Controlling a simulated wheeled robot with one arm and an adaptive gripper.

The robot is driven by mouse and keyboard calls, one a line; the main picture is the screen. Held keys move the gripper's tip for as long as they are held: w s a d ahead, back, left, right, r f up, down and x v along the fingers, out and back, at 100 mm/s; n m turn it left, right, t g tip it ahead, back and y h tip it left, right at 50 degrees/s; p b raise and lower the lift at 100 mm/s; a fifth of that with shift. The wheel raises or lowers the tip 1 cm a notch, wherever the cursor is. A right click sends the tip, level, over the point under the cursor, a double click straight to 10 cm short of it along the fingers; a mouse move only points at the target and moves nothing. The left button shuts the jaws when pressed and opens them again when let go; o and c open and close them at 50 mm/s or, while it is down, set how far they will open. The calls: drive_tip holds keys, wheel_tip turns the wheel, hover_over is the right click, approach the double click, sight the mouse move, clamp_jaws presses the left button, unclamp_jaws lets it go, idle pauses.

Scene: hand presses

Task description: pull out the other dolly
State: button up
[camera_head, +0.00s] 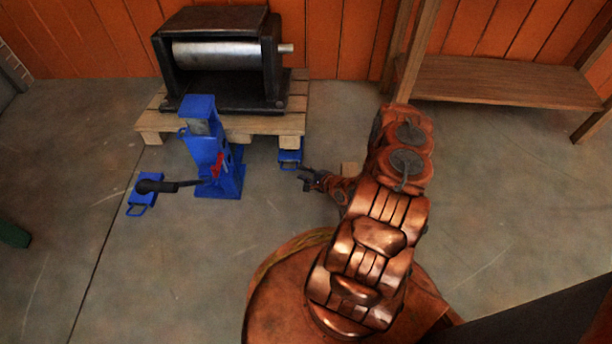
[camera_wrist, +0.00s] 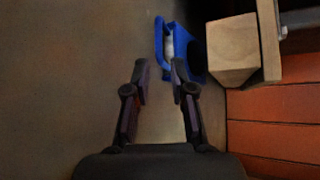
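One blue dolly (camera_head: 290,157) sits on the floor at the front right corner of the wooden pallet (camera_head: 222,122), partly under it. Its looped handle points toward my gripper, and it also shows in the wrist view (camera_wrist: 160,42), beside the pallet's block (camera_wrist: 232,47). Another blue dolly (camera_head: 146,192) lies on open floor to the left, partly covered by a black lever grip. My gripper (camera_head: 303,178) is low, just in front of the right dolly.
A blue jack (camera_head: 212,150) with a red part and a long black-gripped lever (camera_head: 160,186) stands before the pallet. A black press with a steel roller (camera_head: 222,54) rests on the pallet. A wooden shelf (camera_head: 500,82) stands at the back right. Floor in front is mostly clear.

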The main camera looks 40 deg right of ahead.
sight(294, 170)
drive_tip(key=shift+b+x, duration=0.9)
drive_tip(key=shift+x, duration=2.2)
drive_tip(key=shift+a, duration=0.1)
drive_tip(key=shift+c, duration=0.4)
clamp_jaws()
